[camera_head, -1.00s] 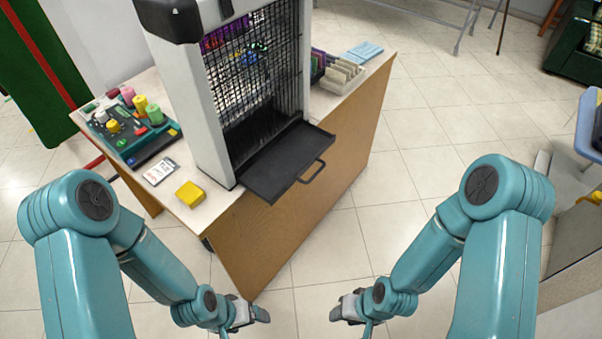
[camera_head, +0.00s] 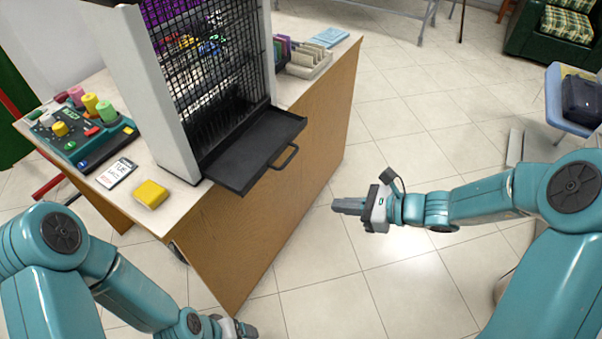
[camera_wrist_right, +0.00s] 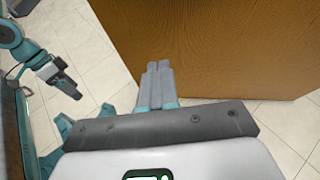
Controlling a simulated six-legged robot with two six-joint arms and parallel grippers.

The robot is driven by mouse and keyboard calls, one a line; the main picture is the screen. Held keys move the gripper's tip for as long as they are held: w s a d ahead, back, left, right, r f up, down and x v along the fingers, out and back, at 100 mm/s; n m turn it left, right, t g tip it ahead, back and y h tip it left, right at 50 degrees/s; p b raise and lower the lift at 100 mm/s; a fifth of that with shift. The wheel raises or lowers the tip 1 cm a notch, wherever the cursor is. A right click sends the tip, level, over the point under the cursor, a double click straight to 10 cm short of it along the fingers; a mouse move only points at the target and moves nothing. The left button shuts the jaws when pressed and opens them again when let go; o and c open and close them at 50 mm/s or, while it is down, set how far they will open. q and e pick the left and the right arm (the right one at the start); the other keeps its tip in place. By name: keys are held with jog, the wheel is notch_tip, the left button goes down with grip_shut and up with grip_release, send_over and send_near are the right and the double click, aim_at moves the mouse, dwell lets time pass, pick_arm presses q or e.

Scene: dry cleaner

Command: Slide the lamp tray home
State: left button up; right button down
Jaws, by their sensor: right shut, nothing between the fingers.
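The black lamp tray (camera_head: 243,157) juts out from the base of the tall white-framed cage (camera_head: 166,95), past the edge of the counter. A black handle (camera_head: 286,156) is on its outer edge. My right gripper (camera_head: 340,206) is shut and empty, over the floor to the right of the tray and apart from it. In the right wrist view the right gripper's fingers (camera_wrist_right: 158,78) lie together, pointing toward the wooden counter side. My left gripper (camera_head: 246,330) is low at the bottom of the head view, away from the tray; its finger opening is unclear.
The counter (camera_head: 285,187) has a wooden side. On its top are a yellow block (camera_head: 151,194), a card (camera_head: 116,173), a spool tray (camera_head: 85,142) and a file box (camera_head: 304,62). A blue chair (camera_head: 566,98) stands at the right. The tiled floor between is clear.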

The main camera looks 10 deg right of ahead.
jog(key=w+d+r+m+t, duration=0.2)
jog(key=w+r+m+t, duration=0.1)
jog(key=w+r, duration=0.15)
pick_arm(q)
jog(key=shift+f+b, duration=0.3)
jog(key=shift+f, duration=0.4)
pick_arm(e)
jog(key=r+x, duration=0.1)
jog(key=x, duration=1.1)
jog(key=shift+w+a+n+y, duration=0.25)
jog(key=shift+a+n+y, duration=0.05)
jog(key=shift+a, duration=0.15)
jog(key=shift+f, duration=0.1)
